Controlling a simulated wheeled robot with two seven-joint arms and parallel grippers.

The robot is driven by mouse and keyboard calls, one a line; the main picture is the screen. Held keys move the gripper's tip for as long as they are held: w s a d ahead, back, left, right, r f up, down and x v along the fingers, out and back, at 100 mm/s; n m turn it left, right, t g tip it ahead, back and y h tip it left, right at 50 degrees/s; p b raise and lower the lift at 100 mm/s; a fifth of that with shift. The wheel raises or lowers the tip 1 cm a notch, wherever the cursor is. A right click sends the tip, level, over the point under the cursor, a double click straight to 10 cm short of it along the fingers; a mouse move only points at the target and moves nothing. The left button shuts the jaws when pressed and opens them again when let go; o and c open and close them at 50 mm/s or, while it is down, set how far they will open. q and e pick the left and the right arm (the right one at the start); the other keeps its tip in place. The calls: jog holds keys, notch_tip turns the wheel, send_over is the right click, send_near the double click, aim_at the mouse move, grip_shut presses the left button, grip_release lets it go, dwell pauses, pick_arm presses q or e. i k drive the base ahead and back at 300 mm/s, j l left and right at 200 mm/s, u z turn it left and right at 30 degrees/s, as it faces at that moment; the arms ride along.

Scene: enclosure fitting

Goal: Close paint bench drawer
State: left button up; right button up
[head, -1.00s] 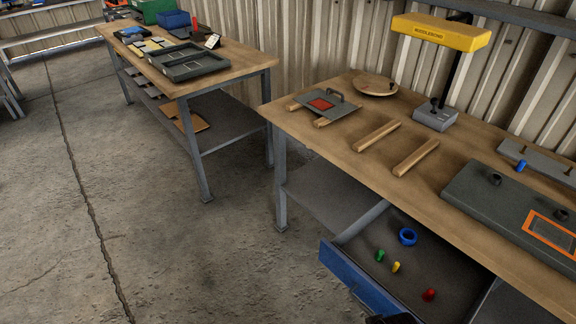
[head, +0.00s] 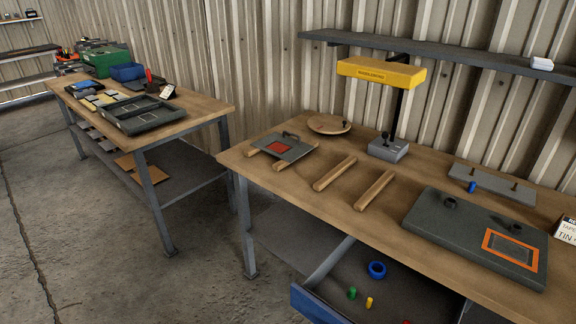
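The paint bench drawer (head: 318,303) has a blue front and stands pulled out from under the near wooden workbench (head: 290,205). Inside it are a blue ring (head: 377,269), a green piece (head: 352,293), a yellow piece (head: 369,302) and a red piece (head: 407,321) cut by the bottom edge. The drawer's lower front and its handle are out of the picture. Neither of my grippers shows in the head view.
On the bench are a grey panel (head: 440,222), wooden bars (head: 374,190), a yellow-headed lamp (head: 381,73) and a round wooden board (head: 329,124). A second bench (head: 190,110) stands to the left. The concrete floor (head: 100,240) left of the drawer is clear.

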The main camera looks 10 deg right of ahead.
aim_at(404, 293)
jog(key=z, duration=0.95)
